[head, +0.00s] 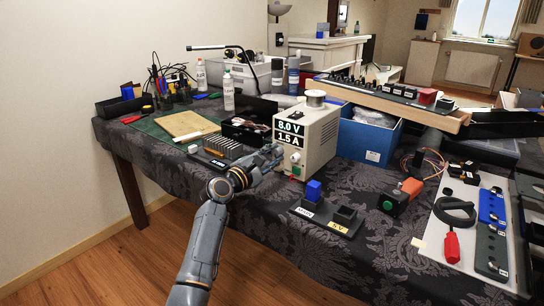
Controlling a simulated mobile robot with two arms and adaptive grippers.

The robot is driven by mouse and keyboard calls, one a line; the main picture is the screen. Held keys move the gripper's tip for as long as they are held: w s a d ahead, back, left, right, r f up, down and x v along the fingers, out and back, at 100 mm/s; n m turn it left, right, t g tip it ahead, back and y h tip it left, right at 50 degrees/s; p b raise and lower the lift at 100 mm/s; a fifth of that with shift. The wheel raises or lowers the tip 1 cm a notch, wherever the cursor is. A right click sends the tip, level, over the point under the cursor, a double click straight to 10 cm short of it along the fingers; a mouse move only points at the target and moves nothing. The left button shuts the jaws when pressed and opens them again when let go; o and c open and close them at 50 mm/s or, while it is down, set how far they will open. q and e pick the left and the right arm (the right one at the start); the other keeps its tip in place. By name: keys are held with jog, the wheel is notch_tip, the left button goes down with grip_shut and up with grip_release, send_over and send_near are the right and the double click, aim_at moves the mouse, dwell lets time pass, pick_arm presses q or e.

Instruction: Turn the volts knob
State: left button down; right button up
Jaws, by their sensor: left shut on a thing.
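The cream power supply (320,135) stands on the cloth-covered table. Its display (289,132) reads 8.0 V and 1.5 A. My left gripper (274,153) reaches up from the front to the left part of the supply's front panel, just below the display. It is shut on what appears to be the volts knob, which its fingers hide. A small pale knob (295,157) shows to the right of the fingers, with a green terminal (296,171) below it. My right gripper is not in view.
A finned heat sink (222,147) lies left of my gripper. A blue box (366,137) stands right of the supply.

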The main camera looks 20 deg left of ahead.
pick_arm(q)
jog(key=c, duration=1)
grip_release()
jog(key=shift+c, duration=0.2)
